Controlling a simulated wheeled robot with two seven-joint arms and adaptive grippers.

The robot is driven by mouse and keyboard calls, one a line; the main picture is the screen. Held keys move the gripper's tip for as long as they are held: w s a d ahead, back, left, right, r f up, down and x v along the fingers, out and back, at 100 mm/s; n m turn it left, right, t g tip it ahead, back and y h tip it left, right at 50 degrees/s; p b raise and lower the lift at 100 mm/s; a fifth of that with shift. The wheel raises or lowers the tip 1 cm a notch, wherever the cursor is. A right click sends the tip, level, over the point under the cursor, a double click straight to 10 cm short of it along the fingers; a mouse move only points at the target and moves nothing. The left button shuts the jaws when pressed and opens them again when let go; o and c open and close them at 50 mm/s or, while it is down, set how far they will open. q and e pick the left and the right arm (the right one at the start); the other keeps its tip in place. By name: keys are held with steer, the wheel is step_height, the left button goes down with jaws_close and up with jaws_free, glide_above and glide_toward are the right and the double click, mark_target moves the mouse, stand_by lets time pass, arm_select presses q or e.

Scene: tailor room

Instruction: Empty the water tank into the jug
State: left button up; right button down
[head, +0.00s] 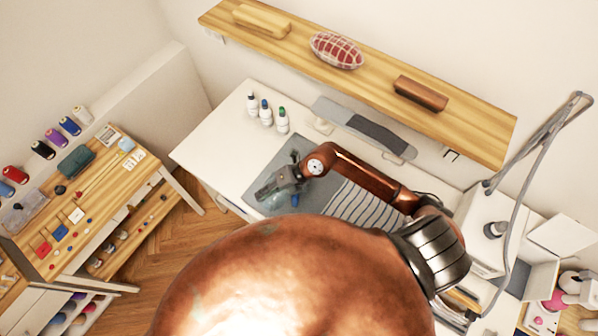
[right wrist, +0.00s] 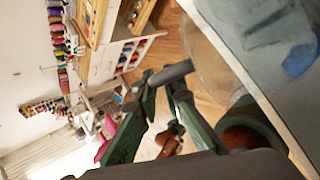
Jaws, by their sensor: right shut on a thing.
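My right gripper (head: 268,190) is over the grey mat (head: 262,160) on the white table. In the right wrist view its two dark green fingers (right wrist: 168,88) are shut on a short grey bar. This bar looks like the handle of the water tank (right wrist: 205,62), a clear, see-through body beside the fingers. In the head view the gripper covers much of the tank, and its tilt is hard to tell. A translucent blue patch (right wrist: 300,58) shows over the mat; I cannot tell whether it is part of the tank or the jug. I cannot make out the jug clearly. My left gripper is out of view.
Three small bottles (head: 266,113) stand at the table's back left. A striped cloth (head: 362,212) lies right of the mat. A wooden shelf (head: 360,75) hangs above the back. A thread-and-button bench (head: 90,190) stands left across open floor.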

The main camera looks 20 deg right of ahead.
steer(key=shift+a+r+p, duration=0.2)
steer(key=shift+r+p, duration=0.1)
steer(key=shift+p, duration=0.15)
steer(key=shift+s+a+f+h, duration=0.15)
steer(key=shift+a+h, duration=0.1)
steer(key=shift+h, duration=0.25)
arm_select(q)
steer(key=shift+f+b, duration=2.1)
steer(key=shift+b, duration=0.85)
arm_select(e)
steer(key=a+f+n+t+h, duration=0.1)
steer(key=a+f+h, duration=0.1)
steer(key=f, duration=0.4)
steer(key=s+a+f+t+h, duration=0.1)
steer(key=a+f+h, duration=0.2)
steer(key=f+h, duration=0.2)
steer(key=shift+s+a+f+n, duration=0.3)
steer(key=shift+f+n, duration=0.1)
steer(key=shift+f, duration=0.35)
